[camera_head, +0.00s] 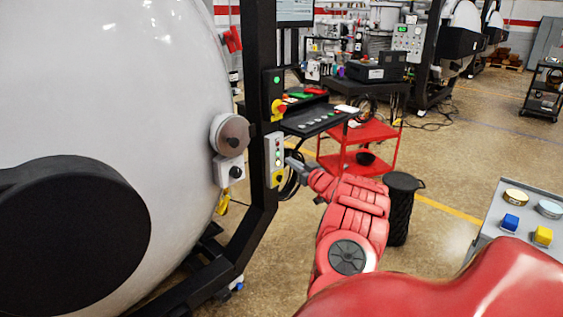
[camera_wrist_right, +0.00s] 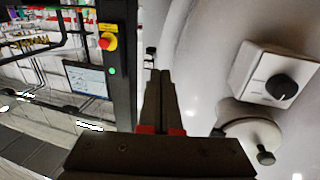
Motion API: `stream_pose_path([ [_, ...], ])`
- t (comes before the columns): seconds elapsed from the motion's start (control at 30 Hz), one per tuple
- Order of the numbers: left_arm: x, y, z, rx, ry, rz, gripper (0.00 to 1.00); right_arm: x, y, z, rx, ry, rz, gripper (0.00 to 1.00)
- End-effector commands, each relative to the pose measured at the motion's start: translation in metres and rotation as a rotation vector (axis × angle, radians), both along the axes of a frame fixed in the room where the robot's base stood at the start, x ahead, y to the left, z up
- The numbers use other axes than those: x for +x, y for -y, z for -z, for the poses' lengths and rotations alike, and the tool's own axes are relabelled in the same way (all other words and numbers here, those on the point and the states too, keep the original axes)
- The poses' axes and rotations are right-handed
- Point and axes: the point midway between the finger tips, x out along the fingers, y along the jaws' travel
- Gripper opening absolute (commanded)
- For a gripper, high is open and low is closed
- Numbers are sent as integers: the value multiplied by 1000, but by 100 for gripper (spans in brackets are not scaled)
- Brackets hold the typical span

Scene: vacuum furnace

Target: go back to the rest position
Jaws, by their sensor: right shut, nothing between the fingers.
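My right arm reaches forward from the lower right in the head view, and its gripper (camera_head: 294,163) is beside the grey push-button box (camera_head: 274,157) on the black post (camera_head: 262,205). I cannot tell if it touches the box. The right wrist view shows the gripper (camera_wrist_right: 160,75) with its two dark fingers together, shut and empty. The big white furnace vessel (camera_head: 110,70) fills the left of the head view. A white box with a black knob (camera_head: 230,171) is on its wall; the box also shows in the right wrist view (camera_wrist_right: 275,77). My left gripper is not in view.
A red cart (camera_head: 372,132) and a black bin (camera_head: 401,195) stand beyond my right arm. A grey table (camera_head: 489,226) with blue and yellow blocks is at the right. A black keyboard shelf (camera_head: 318,120) juts out from the post. Open floor (camera_head: 475,150) lies at the back right.

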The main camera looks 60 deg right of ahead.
Motion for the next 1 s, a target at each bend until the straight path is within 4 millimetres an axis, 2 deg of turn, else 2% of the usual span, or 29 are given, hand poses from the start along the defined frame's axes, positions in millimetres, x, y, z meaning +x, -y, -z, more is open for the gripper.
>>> stream_pose_path([
  [0.5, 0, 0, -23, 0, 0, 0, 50, -42, -10, -2, -1, 0, -1, 0],
  [1.0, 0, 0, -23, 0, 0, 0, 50, -46, -11, 0, -1, -1, -1, 0],
])
